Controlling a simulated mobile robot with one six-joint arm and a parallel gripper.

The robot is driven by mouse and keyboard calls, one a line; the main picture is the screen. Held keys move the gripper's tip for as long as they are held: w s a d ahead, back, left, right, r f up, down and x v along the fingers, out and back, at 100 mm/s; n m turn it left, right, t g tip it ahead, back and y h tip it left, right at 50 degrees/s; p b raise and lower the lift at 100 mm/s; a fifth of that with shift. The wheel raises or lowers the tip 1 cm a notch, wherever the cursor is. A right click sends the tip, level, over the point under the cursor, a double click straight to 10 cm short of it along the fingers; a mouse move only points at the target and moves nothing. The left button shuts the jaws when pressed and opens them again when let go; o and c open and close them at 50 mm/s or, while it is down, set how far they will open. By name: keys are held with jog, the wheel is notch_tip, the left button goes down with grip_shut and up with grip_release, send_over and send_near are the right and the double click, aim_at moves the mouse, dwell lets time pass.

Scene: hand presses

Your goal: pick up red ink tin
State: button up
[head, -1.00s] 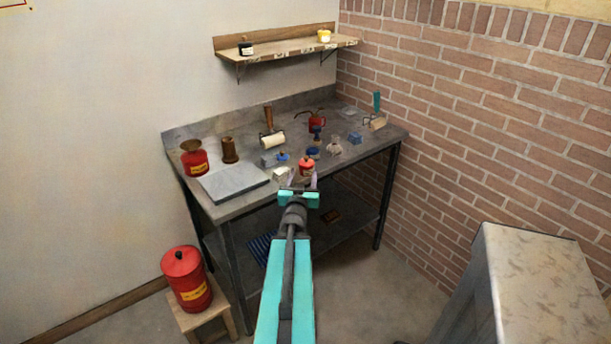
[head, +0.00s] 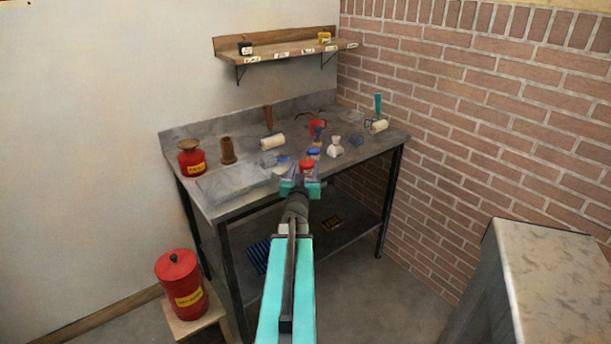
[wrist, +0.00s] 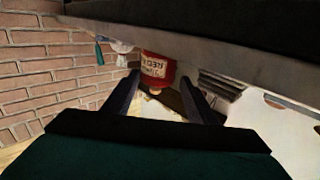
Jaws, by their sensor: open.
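The red ink tin (head: 307,166) stands near the front edge of the grey workbench. It is a small red can with a pale label. My gripper (head: 302,183) is open at the bench's front edge, just in front of the tin. In the wrist view the red tin (wrist: 157,68) shows beyond and between the two dark fingers (wrist: 157,98), with its label facing me.
A blue-lidded jar (head: 313,153) stands close behind the tin. A pale bottle (head: 335,147) is to the right. The grey cabinet (head: 545,265) stands at front right.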

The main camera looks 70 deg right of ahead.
jog(key=shift+x, duration=1.25)
jog(key=shift+d, duration=0.15)
jog(key=shift+x, duration=2.45)
jog(key=shift+s, duration=0.1)
jog(key=shift+c, duration=0.3)
jog(key=c, duration=1.1)
